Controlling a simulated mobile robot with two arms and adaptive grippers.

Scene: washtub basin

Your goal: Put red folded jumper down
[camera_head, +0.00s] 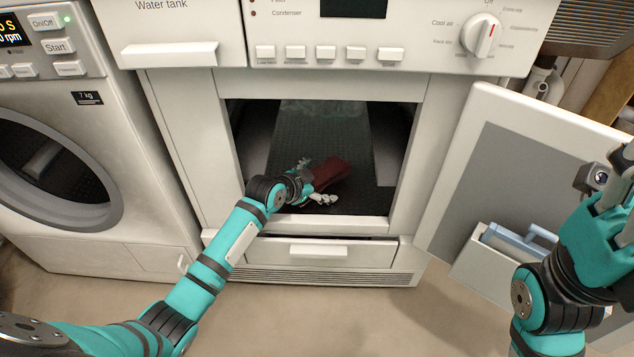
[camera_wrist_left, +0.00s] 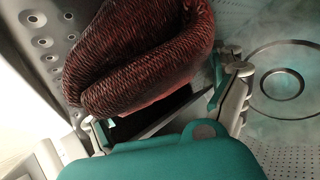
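The red folded jumper (camera_head: 331,174) lies inside the dryer's open chamber, in the middle of the head view. In the left wrist view the jumper (camera_wrist_left: 145,60) is a thick, dark red knitted fold right in front of the gripper. My left gripper (camera_head: 311,184) reaches through the opening and is at the jumper's near end. In the wrist view my left gripper's (camera_wrist_left: 165,100) fingers are wide apart. The right-hand finger is by the jumper's edge; the left-hand fingertip is partly hidden by the jumper. I cannot tell whether they press on it. My right gripper (camera_head: 611,184) is outside, at the right edge.
The dryer's chamber floor (camera_head: 312,130) is dark and perforated. The chamber's front frame (camera_head: 333,224) borders the opening below. The open white door (camera_head: 455,165) stands to the right, with a tray (camera_head: 489,262) low on it. A washing machine (camera_head: 98,150) stands at left.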

